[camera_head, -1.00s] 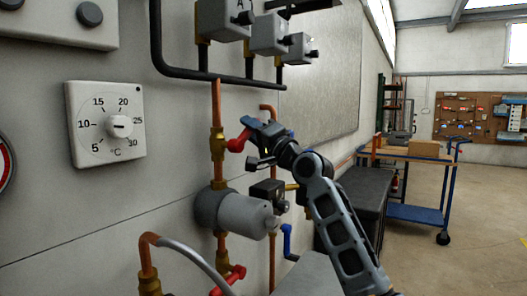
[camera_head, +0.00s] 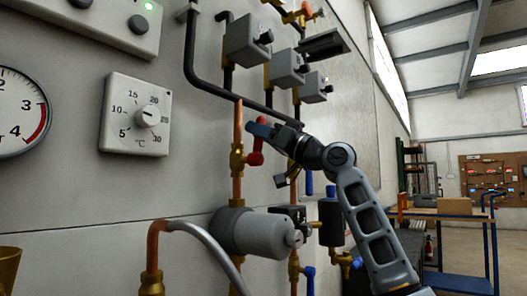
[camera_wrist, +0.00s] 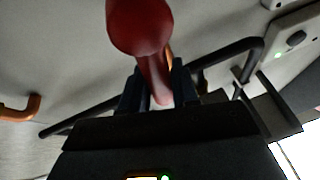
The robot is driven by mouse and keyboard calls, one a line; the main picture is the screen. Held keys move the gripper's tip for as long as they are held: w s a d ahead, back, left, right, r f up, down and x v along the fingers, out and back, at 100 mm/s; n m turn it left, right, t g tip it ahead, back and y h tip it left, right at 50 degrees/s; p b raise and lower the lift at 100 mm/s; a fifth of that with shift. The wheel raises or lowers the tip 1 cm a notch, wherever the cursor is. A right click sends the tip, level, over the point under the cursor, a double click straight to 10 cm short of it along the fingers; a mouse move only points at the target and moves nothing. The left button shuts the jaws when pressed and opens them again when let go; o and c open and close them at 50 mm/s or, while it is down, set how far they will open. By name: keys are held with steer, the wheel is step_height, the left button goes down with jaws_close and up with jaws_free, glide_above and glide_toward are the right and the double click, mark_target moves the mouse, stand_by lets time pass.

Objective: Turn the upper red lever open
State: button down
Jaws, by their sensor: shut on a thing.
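The upper red lever (camera_head: 256,152) sits on a brass valve (camera_head: 237,160) in a vertical copper pipe. It points roughly upward, nearly in line with the pipe. My gripper (camera_head: 265,130) is at the lever's upper end, its jaws shut on it. The wrist view shows the red lever (camera_wrist: 142,28) with its narrow end between the two dark fingers (camera_wrist: 158,88). The fingers hide part of the handle.
A grey cylindrical pump (camera_head: 262,232) is below the valve, with a bent hose (camera_head: 200,238) beside it. Grey boxes (camera_head: 245,42) and a black pipe (camera_head: 205,85) are above. A thermostat dial (camera_head: 137,115) is left. A blue lever (camera_head: 308,183) hangs behind my gripper.

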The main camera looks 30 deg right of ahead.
steer(key=shift+s+a+n+g+y+b, duration=0.1)
steer(key=shift+a+n+g+y+b, duration=0.25)
steer(key=shift+n, duration=0.5)
steer(key=shift+s+a+n+g+y+b, duration=0.1)
steer(key=shift+a+n+g+y+b, duration=0.2)
steer(key=shift+n, duration=0.55)
steer(key=shift+a, duration=0.1)
steer(key=c, duration=0.9)
jaws_free()
steer(key=v, duration=0.8)
steer(key=shift+p, duration=0.35)
